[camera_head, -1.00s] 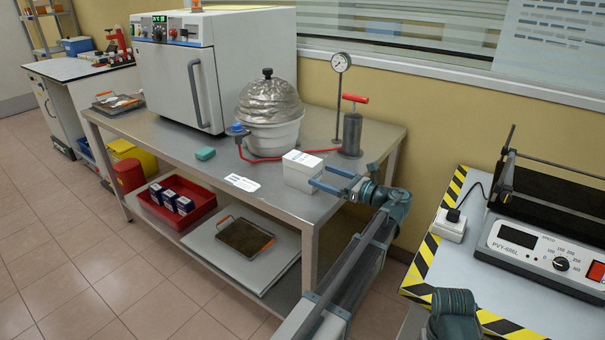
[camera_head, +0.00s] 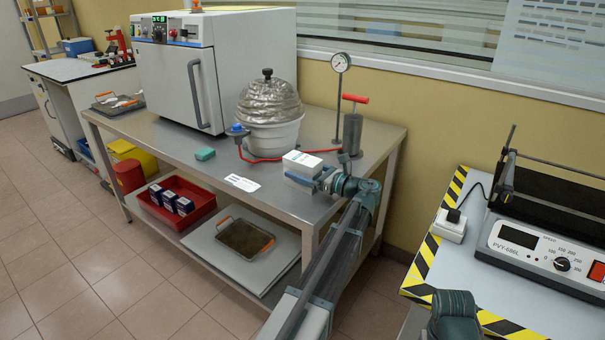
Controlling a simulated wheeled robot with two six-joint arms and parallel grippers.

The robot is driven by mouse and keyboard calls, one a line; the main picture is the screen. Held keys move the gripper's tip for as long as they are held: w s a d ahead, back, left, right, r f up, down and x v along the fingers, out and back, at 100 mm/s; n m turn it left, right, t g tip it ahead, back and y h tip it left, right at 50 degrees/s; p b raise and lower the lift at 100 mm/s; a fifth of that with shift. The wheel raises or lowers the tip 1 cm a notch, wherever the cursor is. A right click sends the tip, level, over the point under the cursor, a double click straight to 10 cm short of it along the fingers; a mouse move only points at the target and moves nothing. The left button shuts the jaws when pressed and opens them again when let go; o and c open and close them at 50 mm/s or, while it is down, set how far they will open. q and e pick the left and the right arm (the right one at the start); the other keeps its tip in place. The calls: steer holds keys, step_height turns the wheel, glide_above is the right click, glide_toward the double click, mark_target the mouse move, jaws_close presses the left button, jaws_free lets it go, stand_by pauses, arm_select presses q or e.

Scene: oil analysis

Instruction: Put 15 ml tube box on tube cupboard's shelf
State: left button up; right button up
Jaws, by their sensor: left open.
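The white box (camera_head: 303,162), which looks like the 15 ml tube box, stands upright on the metal table (camera_head: 225,205) near its front right part. My left gripper (camera_head: 308,176) is open at the box. One blue-grey finger lies along the box's near side, and the other finger is mostly hidden behind the box. I cannot tell whether the fingers touch it. My right gripper is out of view; only a part of my right arm shows at the bottom edge. I cannot make out a tube cupboard or its shelf.
A pump (camera_head: 352,135) and gauge stand close behind the box, with a red hose (camera_head: 275,158) leading to a metal-lidded pot (camera_head: 270,110). A white oven (camera_head: 195,70) stands behind left. A lower shelf holds a red tray (camera_head: 205,205) with small boxes.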

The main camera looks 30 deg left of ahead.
mark_target(303, 158)
arm_select(q)
jaws_close()
stand_by(0.5)
steer(key=shift+r, duration=0.1)
steer(key=shift+r+p, duration=0.5)
steer(key=shift+p, duration=0.15)
step_height(303, 158, up, 3)
steer(key=p, duration=0.3)
steer(key=s+d, duration=0.8)
steer(key=s, duration=0.5)
steer(key=shift+s+d+r+p, duration=0.25)
steer(key=shift+d+r+p, duration=0.05)
steer(key=shift+r+p, duration=0.1)
